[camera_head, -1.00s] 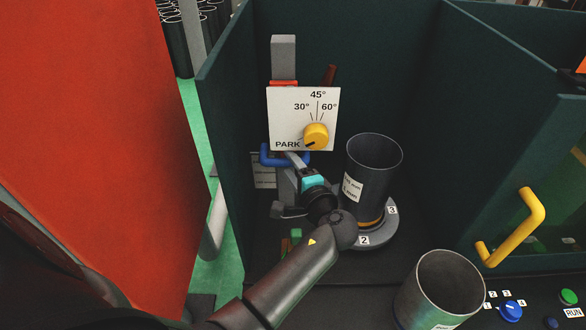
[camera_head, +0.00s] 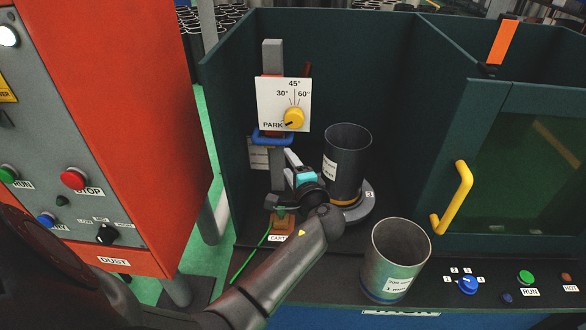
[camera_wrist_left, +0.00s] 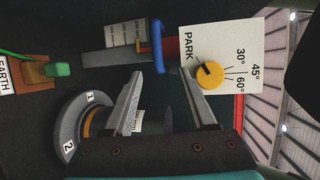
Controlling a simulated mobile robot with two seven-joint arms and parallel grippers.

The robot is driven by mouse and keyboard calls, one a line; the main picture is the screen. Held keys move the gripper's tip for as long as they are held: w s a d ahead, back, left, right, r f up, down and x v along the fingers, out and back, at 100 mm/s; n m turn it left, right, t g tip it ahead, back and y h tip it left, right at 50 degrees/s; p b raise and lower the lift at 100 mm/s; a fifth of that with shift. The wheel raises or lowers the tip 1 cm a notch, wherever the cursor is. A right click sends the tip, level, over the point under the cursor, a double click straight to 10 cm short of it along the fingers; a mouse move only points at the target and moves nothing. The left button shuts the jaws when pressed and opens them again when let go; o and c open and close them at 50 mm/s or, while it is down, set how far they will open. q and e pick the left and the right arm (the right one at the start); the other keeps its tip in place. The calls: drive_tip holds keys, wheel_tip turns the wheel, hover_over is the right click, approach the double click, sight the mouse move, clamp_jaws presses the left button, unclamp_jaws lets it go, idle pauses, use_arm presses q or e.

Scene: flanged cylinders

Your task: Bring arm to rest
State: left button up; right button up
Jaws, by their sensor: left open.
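A white dial plate (camera_head: 284,104) marked PARK, 30°, 45° and 60° sits on a grey upright post (camera_head: 273,56) in the dark green booth. Its yellow knob (camera_head: 293,118) has its pointer toward PARK. A blue handle (camera_head: 272,138) is just below the plate; it also shows in the wrist view (camera_wrist_left: 158,46). My left gripper (camera_head: 286,166) is open and empty, below and in front of the handle. In the wrist view its fingers (camera_wrist_left: 160,88) are apart, with the handle beyond them. My right gripper is not in view.
A flanged dark cylinder (camera_head: 347,155) stands on a numbered round table (camera_head: 364,205), close right of my gripper. Another cylinder (camera_head: 396,262) stands in front. A green cable runs to the EARTH block (camera_head: 282,224). A red cabinet (camera_head: 130,120) is left, a yellow door handle (camera_head: 455,200) right.

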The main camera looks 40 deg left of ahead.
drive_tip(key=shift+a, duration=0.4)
